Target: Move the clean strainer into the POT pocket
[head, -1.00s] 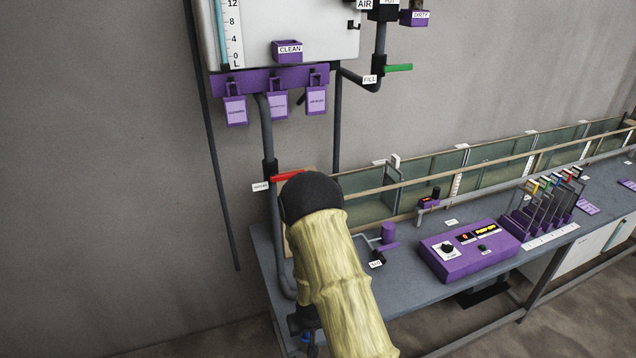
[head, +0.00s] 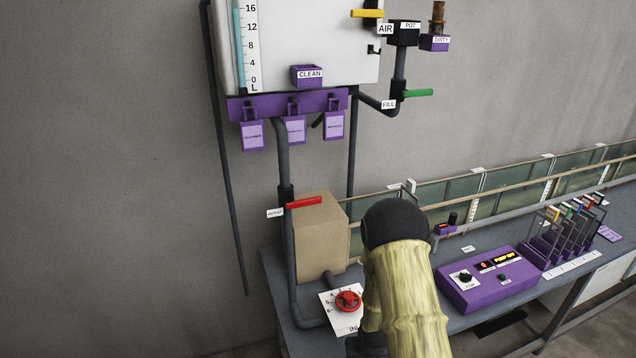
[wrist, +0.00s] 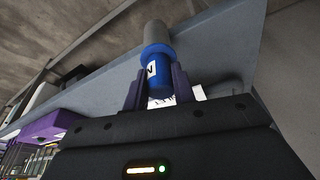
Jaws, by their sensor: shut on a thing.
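My gripper (wrist: 159,90) is shut on a blue collar with a grey cylinder above it, which I take as the clean strainer (wrist: 156,58); part of a white label shows on the blue. In the head view my arm hides gripper and strainer. The black POT pocket (head: 403,37) is at the upper right of the white tank, on the grey pipe. The purple CLEAN holder (head: 307,77) on the tank front shows nothing standing in it. A brown, dirty-looking strainer (head: 438,15) stands in the purple DIRTY holder (head: 434,45) right of the pot.
A yellow AIR handle (head: 367,13) and a green FILL handle (head: 418,93) flank the pipe near the pot. A red lever (head: 304,203), tan box (head: 321,240) and red wheel (head: 348,301) stand lower. A purple console (head: 488,283) sits on the bench.

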